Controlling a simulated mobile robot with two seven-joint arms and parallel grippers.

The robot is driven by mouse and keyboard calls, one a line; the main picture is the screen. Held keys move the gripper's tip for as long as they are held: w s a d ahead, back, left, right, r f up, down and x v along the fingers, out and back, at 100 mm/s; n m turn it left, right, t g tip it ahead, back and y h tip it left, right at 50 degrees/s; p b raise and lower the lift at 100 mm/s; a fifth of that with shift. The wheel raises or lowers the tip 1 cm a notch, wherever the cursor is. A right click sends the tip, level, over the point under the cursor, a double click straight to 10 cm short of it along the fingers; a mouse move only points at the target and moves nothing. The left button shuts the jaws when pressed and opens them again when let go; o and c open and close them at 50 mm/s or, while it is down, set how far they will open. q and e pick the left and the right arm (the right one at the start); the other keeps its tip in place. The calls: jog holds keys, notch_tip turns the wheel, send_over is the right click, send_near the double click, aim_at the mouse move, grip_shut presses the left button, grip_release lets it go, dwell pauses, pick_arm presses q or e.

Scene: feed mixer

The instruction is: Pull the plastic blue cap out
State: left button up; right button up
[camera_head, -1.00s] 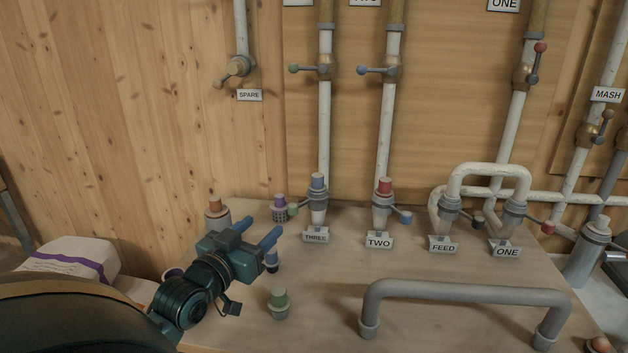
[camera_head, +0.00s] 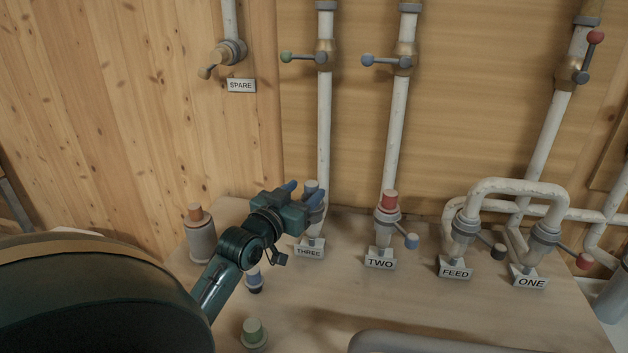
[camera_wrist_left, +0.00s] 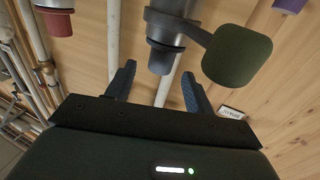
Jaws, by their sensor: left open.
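The blue cap (camera_head: 311,186) sits on top of the upright pipe stub labelled THREE, partly hidden behind my left gripper in the head view. In the left wrist view the blue-grey cap (camera_wrist_left: 160,61) shows between the two finger lines, near the fingertips. My left gripper (camera_head: 303,191) is open, with a finger on either side of the cap in the wrist view (camera_wrist_left: 158,70). I cannot tell whether either finger touches it. My right gripper is not in view.
A dark green knob (camera_wrist_left: 237,57) is close beside the cap. The red-capped stub TWO (camera_head: 388,205) stands to the right, then the looped pipe (camera_head: 515,187) over FEED and ONE. An orange-topped container (camera_head: 200,235) and a green-topped one (camera_head: 254,333) stand on the table.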

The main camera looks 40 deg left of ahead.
aim_at(315, 182)
pick_arm(q)
jog(key=w, duration=0.4)
jog(key=shift+w+a, duration=0.1)
jog(key=shift+a, duration=0.3)
jog(key=shift+w+a, duration=0.1)
jog(key=shift+w, duration=0.55)
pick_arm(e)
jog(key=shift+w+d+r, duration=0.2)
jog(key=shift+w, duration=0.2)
pick_arm(q)
jog(key=shift+c, duration=0.2)
